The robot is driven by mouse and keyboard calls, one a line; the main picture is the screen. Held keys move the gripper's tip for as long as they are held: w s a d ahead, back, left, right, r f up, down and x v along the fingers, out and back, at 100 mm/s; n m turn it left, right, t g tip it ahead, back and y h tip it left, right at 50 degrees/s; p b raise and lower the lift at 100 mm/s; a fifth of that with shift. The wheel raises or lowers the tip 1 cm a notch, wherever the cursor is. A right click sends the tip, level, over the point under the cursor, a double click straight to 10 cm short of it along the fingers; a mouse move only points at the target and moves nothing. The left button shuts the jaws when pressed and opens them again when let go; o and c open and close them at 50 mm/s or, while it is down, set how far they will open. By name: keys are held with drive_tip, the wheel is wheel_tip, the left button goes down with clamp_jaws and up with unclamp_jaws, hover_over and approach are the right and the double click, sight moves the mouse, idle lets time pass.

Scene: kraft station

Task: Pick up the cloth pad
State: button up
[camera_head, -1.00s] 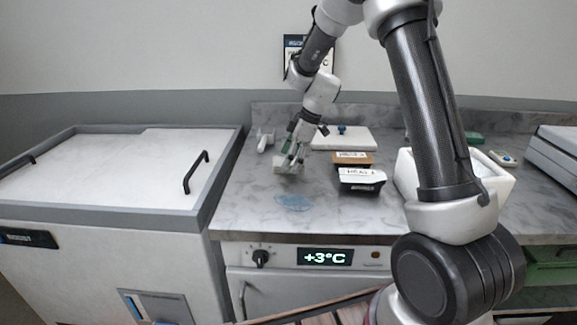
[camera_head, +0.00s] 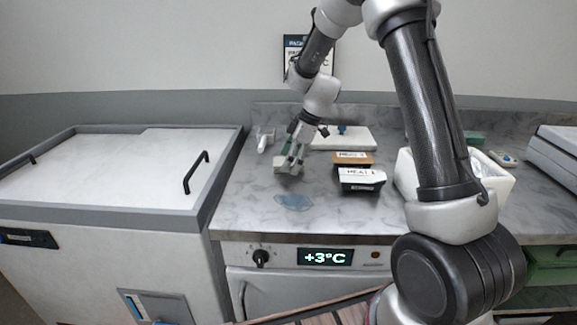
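A small pale grey-white block that looks like the cloth pad (camera_head: 283,167) is on the marble counter, left of the labelled meat packs. My gripper (camera_head: 291,165) points down at it, with its fingers at the pad's right part and partly covering it. The view is too small to tell whether the fingers are shut on the pad or only beside it. The pad appears low, at or close to the counter top.
A blue wet-looking patch (camera_head: 292,201) lies in front of the pad. Two meat packs (camera_head: 361,177) (camera_head: 352,158) sit to the right, with a white board (camera_head: 345,138) behind. A white bin (camera_head: 497,187) stands further right. The counter's front left is clear.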

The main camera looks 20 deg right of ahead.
drive_tip(key=c, duration=0.7)
drive_tip(key=shift+c, duration=0.2)
drive_tip(key=shift+r, duration=0.1)
wheel_tip(320, 180, up, 10)
drive_tip(key=shift+r, duration=0.2)
drive_tip(key=shift+o, duration=0.4)
drive_tip(key=shift+a, duration=0.1)
drive_tip(key=shift+c, duration=0.3)
